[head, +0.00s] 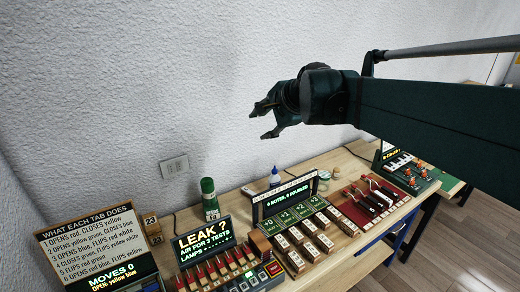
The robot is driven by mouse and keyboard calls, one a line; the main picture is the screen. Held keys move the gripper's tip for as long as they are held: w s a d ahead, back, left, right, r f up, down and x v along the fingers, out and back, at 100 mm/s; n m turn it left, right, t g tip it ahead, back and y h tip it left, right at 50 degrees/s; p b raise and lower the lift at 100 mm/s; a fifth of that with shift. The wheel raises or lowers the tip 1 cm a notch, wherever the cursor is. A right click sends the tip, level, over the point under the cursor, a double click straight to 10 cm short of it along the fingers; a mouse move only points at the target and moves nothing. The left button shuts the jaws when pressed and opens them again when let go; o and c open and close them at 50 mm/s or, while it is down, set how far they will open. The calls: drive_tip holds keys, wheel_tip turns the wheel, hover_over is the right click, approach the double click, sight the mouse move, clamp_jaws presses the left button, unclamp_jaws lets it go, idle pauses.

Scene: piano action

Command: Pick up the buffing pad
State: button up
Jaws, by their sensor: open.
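My gripper (263,121) is open and empty. It is raised high above the bench, in front of the white wall, with its fingers pointing left. I cannot pick out the buffing pad for certain at this size. A small brown block (258,243) stands on the bench between the "LEAK?" display and the row of labelled wooden blocks; I cannot tell whether it is the pad. My gripper is well above it and touches nothing.
The wooden bench (345,165) is crowded. Bare wood shows at the front right.

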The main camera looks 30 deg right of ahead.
drive_tip(key=w+d+m+t+h+b, duration=0.1)
drive_tip(key=w+d+m, duration=0.15)
drive_tip(key=d, duration=0.35)
drive_tip(key=w+d+m+b, duration=0.1)
drive_tip(key=w+d+m, duration=0.1)
drive_tip(key=d+m, duration=0.35)
drive_tip(key=m+t+h+b, duration=0.2)
drive_tip(key=m+h+b, duration=0.3)
drive_tip(key=m, duration=0.9)
hover_over(338, 172)
drive_tip(key=s+a+b, duration=0.1)
drive_tip(key=s, duration=0.4)
wheel_tip(338, 172, down, 5)
drive_tip(key=y, duration=0.1)
drive_tip(key=f, duration=3.7)
drive_tip(key=shift+a+f, duration=0.35)
drive_tip(key=shift+f, duration=0.05)
drive_tip(key=shift+w, duration=0.15)
drive_tip(key=shift+x, duration=1.25)
drive_tip(key=shift+w+b, duration=0.1)
drive_tip(key=shift+b, duration=0.2)
